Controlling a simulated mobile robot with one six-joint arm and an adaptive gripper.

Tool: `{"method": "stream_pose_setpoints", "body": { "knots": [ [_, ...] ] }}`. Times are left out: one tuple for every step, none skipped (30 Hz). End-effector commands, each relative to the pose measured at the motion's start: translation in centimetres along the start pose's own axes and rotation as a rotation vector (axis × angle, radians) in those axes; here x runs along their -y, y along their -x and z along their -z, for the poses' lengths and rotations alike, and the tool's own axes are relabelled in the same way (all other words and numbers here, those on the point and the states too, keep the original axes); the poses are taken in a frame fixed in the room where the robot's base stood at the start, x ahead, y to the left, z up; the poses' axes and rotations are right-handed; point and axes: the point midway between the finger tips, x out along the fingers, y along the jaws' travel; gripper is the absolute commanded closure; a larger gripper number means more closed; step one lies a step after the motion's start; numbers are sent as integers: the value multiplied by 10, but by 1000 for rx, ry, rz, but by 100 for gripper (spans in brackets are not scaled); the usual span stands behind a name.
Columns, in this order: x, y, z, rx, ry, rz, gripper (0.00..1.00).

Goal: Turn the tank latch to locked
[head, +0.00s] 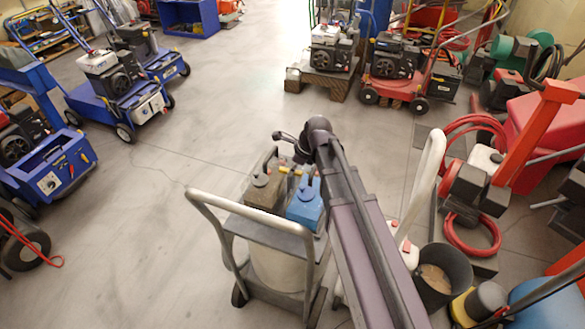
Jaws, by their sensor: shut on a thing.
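A wheeled cart (266,232) with a grey tubular handle stands in the middle of the head view. It bears an olive-brown tank unit (262,193) and a blue unit (304,207), with a small yellow part (284,170) between their tops. My arm reaches over the cart from the lower right. My gripper (302,153) is at the arm's far end, small and dark, just above the units. It is shut; its fingertips are mostly hidden. The tank latch is too small and covered to make out clearly, and its angle cannot be read.
A white-handled machine and a black bucket (441,277) stand close to the right of my arm. An orange-red frame and hoses crowd the right side. Blue wheeled machines (125,98) stand at left, a red one (396,85) at the back. The grey floor left of the cart is clear.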

Motion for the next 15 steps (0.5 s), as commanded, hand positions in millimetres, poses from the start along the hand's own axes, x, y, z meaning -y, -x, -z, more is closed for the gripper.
{"method": "stream_pose_setpoints", "body": {
  "knots": [
    [-2, 0, 0, 1, -21, 7, 100],
    [-3, 0, 0, 1, -35, 12, 100],
    [-3, 0, 0, 0, -49, 18, 100],
    [-2, 0, 0, 0, -60, 22, 100],
    [-2, 0, 0, 0, -68, 26, 100],
    [-2, 0, 0, 0, -78, 30, 100],
    [-2, 0, 0, 0, -85, 33, 100],
    [-2, 0, -1, 0, -90, 35, 100],
    [-2, 0, -1, 0, -95, 36, 100],
    [-2, 0, -1, 0, -98, 38, 100],
    [-2, 0, -1, 0, -100, 38, 100],
    [-2, 0, -1, 0, -102, 39, 100],
    [-2, 0, -1, 0, -103, 39, 100],
    [-2, 0, -1, 0, -104, 39, 100],
    [-2, 0, 0, 0, -104, 39, 100]
  ]
}}
